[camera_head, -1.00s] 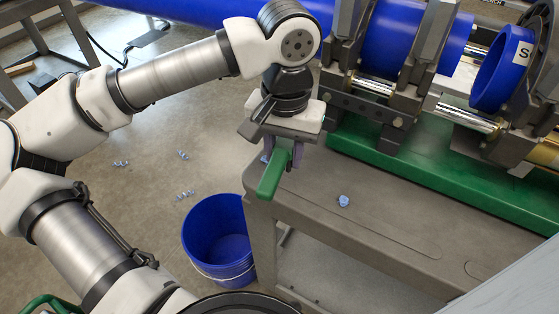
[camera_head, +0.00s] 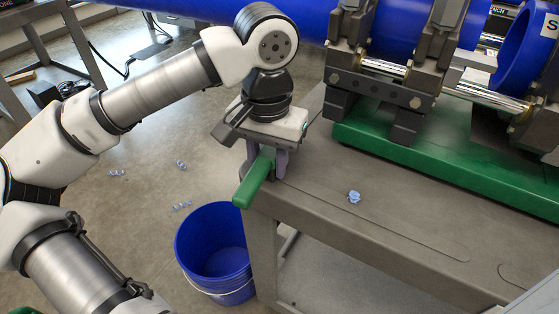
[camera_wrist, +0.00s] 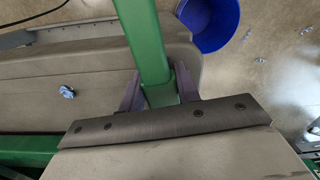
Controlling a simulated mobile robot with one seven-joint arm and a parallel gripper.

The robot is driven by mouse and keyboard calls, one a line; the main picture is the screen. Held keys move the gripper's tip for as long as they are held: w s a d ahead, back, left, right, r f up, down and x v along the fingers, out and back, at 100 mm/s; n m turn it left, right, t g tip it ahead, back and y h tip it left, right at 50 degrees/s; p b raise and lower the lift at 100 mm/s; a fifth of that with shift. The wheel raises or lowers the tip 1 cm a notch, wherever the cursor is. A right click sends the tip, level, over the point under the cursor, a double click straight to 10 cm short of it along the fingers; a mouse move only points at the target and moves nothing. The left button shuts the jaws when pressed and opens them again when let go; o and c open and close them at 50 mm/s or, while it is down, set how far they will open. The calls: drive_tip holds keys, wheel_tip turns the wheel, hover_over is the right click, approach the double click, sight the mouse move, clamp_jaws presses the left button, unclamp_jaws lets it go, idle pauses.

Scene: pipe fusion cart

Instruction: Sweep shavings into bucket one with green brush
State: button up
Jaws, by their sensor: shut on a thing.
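My gripper (camera_head: 267,163) is shut on the handle of the green brush (camera_head: 254,184), near the left corner of the grey cart top (camera_head: 320,204). In the wrist view the green brush (camera_wrist: 147,45) runs between the purple fingers (camera_wrist: 159,90). Its bristles cannot be made out. A small clump of blue shavings (camera_head: 354,197) lies on the cart top to the right of my gripper; the clump also shows in the wrist view (camera_wrist: 67,92). The blue bucket (camera_head: 216,250) stands on the floor below the cart's left end; its visible inside looks empty.
Several blue shavings (camera_head: 181,165) lie on the floor left of the cart. The green machine base (camera_head: 440,165), with dark clamps (camera_head: 345,90) and a blue pipe (camera_head: 395,30), stands along the back of the cart top. The front strip is otherwise clear.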

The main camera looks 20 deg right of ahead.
drive_tip(key=w+a, duration=0.4)
drive_tip(key=w, duration=0.3)
drive_tip(key=shift+s+d+r+p, duration=0.15)
drive_tip(key=shift+s+r+p, duration=0.15)
drive_tip(key=shift+r+p, duration=0.55)
drive_tip(key=shift+s+d+r+p, duration=0.15)
drive_tip(key=shift+s+r+p, duration=0.1)
drive_tip(key=shift+r+p, duration=0.6)
drive_tip(key=shift+s+d+r+p, duration=0.15)
drive_tip(key=shift+s+r+p, duration=0.3)
drive_tip(key=shift+r, duration=0.7)
drive_tip(key=shift+w, duration=0.15)
